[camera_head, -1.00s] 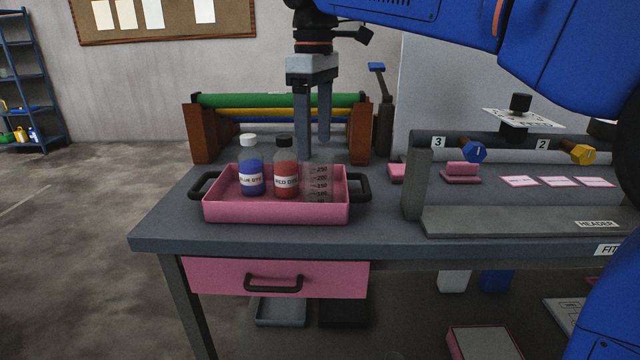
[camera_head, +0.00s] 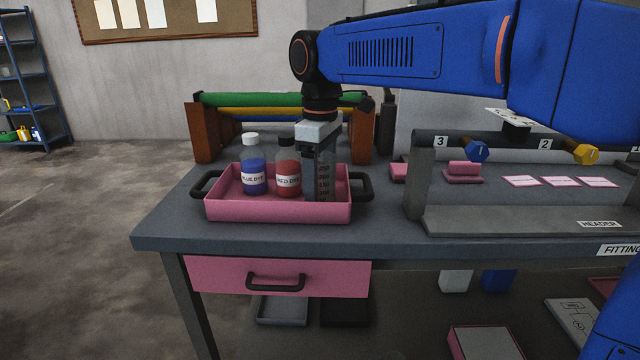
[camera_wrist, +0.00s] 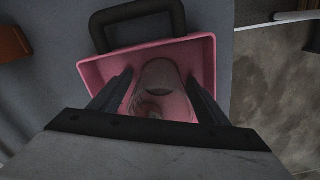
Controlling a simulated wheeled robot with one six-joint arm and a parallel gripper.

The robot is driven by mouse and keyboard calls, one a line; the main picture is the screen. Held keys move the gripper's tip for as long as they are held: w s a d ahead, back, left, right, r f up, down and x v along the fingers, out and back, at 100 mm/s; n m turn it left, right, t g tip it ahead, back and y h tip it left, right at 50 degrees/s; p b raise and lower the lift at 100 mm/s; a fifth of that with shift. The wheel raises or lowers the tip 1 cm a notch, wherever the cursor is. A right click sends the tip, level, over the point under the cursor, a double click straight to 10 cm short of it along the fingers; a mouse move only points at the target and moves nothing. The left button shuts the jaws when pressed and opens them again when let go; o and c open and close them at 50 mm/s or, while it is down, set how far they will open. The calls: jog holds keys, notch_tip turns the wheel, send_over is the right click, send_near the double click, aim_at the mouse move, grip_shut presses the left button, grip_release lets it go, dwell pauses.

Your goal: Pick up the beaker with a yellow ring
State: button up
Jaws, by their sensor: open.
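The clear beaker (camera_head: 325,183) with dark graduation marks stands upright in the pink tray (camera_head: 275,211), at its right end. I cannot make out a yellow ring on it. My gripper (camera_head: 319,176) points down at the beaker, its near finger covering part of it. In the wrist view the beaker (camera_wrist: 159,78) lies between the two spread fingers of my gripper (camera_wrist: 158,92), with a gap showing on each side. The gripper is open and low, its fingertips down inside the tray (camera_wrist: 205,60).
A red dye bottle (camera_head: 288,178) stands close left of the beaker, with a blue dye bottle (camera_head: 253,177) farther left. The tray has dark handles (camera_head: 363,187). A roller rack (camera_head: 203,132) stands behind, and a grey fixture (camera_head: 418,185) to the right on the bench (camera_head: 385,235).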

jog(key=shift+f, duration=0.15)
jog(key=c, duration=1.1)
jog(key=shift+o, duration=0.2)
notch_tip(320, 180, up, 10)
